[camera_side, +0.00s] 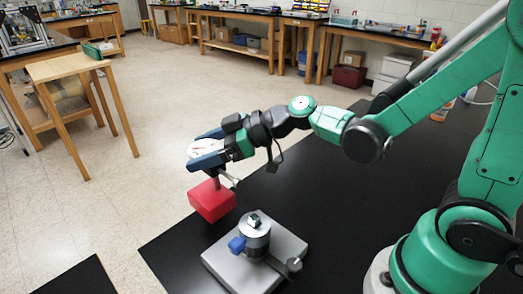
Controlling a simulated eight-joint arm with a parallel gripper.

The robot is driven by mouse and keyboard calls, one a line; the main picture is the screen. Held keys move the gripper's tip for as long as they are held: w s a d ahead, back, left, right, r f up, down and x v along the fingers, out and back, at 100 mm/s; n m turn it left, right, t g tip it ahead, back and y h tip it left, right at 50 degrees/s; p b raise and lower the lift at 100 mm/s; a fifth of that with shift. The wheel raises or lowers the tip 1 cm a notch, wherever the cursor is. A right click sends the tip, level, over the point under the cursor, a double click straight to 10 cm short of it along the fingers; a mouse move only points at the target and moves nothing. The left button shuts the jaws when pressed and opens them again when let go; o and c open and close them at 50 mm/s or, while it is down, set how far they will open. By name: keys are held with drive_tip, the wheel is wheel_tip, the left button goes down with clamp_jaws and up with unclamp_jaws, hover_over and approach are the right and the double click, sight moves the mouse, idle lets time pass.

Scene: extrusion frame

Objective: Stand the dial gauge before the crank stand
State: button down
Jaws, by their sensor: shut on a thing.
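The dial gauge has a round white face with red marks (206,149), and a short stem runs down from it to a red block base (212,200). My gripper (206,153) is shut on the dial gauge at its face, with dark blue fingers on either side. The gauge hangs slightly tilted, and its base overlaps the black table's left edge in the picture; it looks raised, but its height is hard to tell. The crank stand (256,240) is on the table below and right of the gauge, with a grey plate, a round metal body, a blue part and a crank arm.
The black table (310,190) is bare behind and right of the crank stand. Its left edge runs close by the gauge, with tiled floor beyond. Another dark surface (75,280) lies at bottom left. A small wooden table (66,67) and workbenches stand farther off.

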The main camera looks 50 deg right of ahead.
sight(208, 171)
drive_tip(key=shift+f, duration=2.2)
unclamp_jaws()
drive_tip(key=s+d+r+m+g+h, duration=0.2)
drive_tip(key=s+d+r+m+h, duration=0.1)
drive_tip(key=s+d+m+h, duration=0.6)
drive_tip(key=shift+d+r, duration=0.25)
drive_tip(key=shift+d, duration=0.35)
